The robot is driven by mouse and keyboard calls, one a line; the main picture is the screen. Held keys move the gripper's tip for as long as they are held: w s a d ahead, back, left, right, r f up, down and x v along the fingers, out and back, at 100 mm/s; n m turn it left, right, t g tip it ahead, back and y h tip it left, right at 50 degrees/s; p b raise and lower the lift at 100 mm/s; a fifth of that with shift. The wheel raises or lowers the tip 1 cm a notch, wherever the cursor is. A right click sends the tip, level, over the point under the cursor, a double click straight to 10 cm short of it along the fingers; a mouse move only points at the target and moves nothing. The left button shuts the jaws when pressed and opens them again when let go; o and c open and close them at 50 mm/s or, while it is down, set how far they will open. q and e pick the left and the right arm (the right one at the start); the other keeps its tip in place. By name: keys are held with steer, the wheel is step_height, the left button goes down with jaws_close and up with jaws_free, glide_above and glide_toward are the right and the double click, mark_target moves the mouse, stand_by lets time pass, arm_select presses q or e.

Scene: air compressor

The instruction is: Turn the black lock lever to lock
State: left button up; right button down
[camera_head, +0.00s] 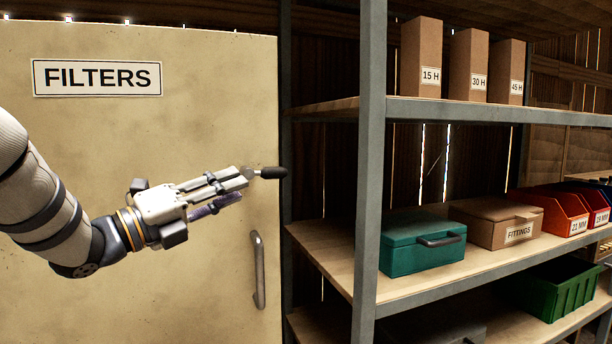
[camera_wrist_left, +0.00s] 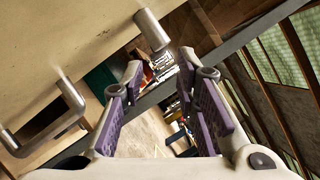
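The lock lever with a black grip (camera_head: 272,172) sits at the right edge of the cream FILTERS cabinet door (camera_head: 120,140). It points right, about level, and its metal base is partly hidden by my left fingertips. My left gripper (camera_head: 240,185) is in front of the door, with its tips right beside the lever base; I cannot tell whether they touch. In the left wrist view the gripper (camera_wrist_left: 160,72) is open, with nothing between its purple-padded fingers. A grey metal cylinder (camera_wrist_left: 152,32), likely part of the lever, shows just beyond the tips. My right gripper is not in view.
A metal door handle (camera_head: 259,270) stands below the lever; it also shows in the left wrist view (camera_wrist_left: 45,125). To the right a grey-framed shelf (camera_head: 371,150) holds a teal box (camera_head: 405,255), a FITTINGS carton (camera_head: 490,228), and coloured bins.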

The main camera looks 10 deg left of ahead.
mark_target(263, 177)
arm_select(q)
steer(key=x, duration=1)
jaws_close()
